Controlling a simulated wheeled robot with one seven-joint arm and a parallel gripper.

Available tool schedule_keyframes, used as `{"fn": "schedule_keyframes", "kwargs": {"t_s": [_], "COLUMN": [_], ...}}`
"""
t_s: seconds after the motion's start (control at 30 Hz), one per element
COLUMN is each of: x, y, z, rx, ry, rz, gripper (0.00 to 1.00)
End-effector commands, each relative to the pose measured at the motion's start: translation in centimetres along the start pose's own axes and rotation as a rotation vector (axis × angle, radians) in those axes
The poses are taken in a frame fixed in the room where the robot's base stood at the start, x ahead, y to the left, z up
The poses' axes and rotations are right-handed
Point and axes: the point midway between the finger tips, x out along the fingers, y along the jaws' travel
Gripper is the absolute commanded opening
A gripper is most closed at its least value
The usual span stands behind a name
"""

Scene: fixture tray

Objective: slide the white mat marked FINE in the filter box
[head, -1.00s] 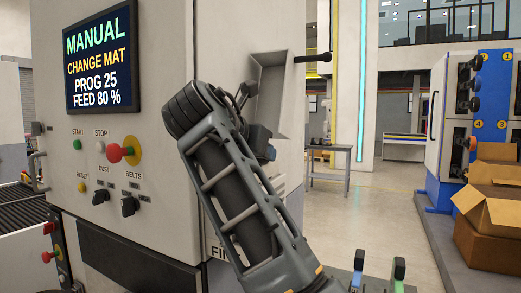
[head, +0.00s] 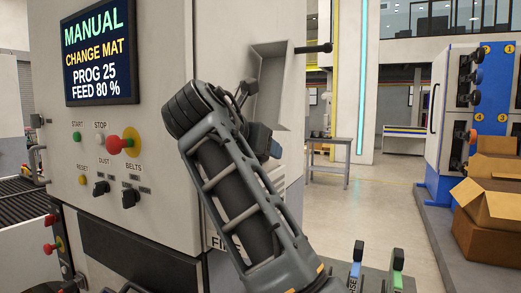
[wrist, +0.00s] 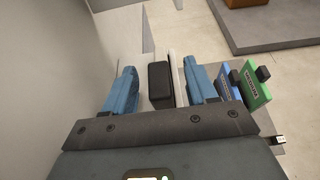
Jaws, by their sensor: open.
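In the wrist view, my gripper (wrist: 161,88) is open, with its two blue fingers apart. Between them are a black block (wrist: 160,82), which looks like a handle, and the edge of a thin white mat (wrist: 178,76). The white mat lies close to the right finger; whether they touch I cannot tell. No marking on it is readable.
A blue mat (wrist: 229,84) and a green mat (wrist: 255,84) with dark handles stand just right of the right finger. A pale machine wall (wrist: 60,60) rises at left. Cardboard boxes (head: 488,205) and a blue rack stand at right in the head view, with open floor between.

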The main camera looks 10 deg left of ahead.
Motion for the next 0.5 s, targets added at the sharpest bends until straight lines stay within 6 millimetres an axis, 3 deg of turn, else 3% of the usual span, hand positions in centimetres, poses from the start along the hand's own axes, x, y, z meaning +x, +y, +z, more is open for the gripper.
{"fn": "schedule_keyframes", "kwargs": {"t_s": [0.23,0.5], "x": [-0.7,-4.9], "y": [0.1,0.1], "z": [0.0,-0.2], "rx": [0.001,0.0], "ry": [-0.001,-0.002], "rz": [0.001,0.002], "gripper": [0.57,0.57]}}
